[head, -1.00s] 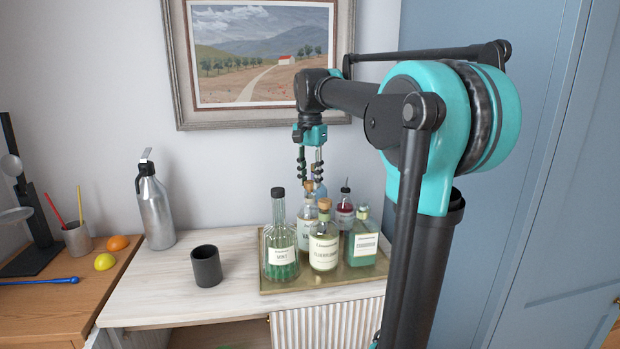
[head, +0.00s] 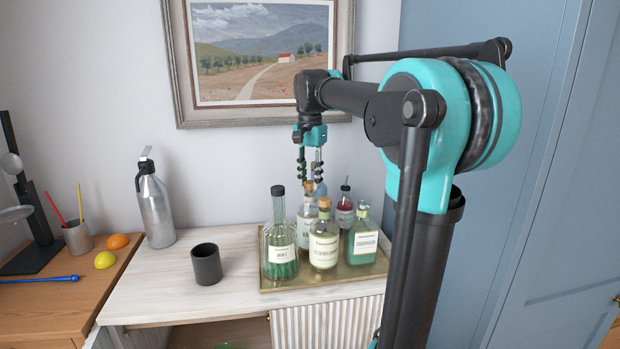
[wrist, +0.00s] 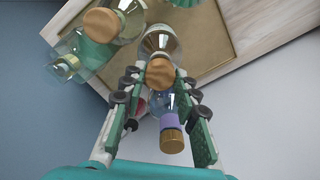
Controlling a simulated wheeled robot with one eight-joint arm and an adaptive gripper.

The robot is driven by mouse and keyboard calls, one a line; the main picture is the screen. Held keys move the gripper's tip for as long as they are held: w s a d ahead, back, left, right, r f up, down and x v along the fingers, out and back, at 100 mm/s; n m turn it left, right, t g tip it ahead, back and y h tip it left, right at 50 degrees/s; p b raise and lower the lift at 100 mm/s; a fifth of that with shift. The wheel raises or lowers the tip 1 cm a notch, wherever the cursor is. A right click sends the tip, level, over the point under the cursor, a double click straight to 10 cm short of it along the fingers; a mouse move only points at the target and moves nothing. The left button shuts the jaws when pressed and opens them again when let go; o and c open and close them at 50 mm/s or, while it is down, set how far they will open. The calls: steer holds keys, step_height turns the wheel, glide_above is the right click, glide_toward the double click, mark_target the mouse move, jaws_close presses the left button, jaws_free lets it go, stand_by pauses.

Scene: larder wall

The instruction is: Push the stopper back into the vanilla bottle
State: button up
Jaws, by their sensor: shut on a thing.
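The vanilla bottle (head: 304,228) stands on the tray, partly hidden behind the front bottles, with only the start of its label showing. Its cork stopper (head: 308,187) is at the top of the neck. In the wrist view the cork (wrist: 160,74) lies between my fingertips, with the clear bottle's shoulder (wrist: 160,40) beyond it. My gripper (head: 311,180) points down over the bottle and is shut on the stopper. The cork hides the neck in the wrist view, so I cannot tell how deep it sits.
The brass-coloured tray (head: 330,278) also holds a mint bottle (head: 280,245), a corked elderflower bottle (head: 323,248), a green square bottle (head: 363,240) and a red bottle (head: 345,213). A gold-capped bottle (wrist: 171,138) is close by my fingers. A dark cup (head: 206,265) stands left; free counter lies around it.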

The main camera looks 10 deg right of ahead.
stand_by(0.3)
steer(key=o, duration=0.9)
steer(key=shift+c, duration=0.2)
steer(key=shift+o, duration=0.2)
steer(key=o, duration=0.4)
steer(key=shift+o, duration=0.2)
steer(key=shift+r, duration=3.45)
jaws_close()
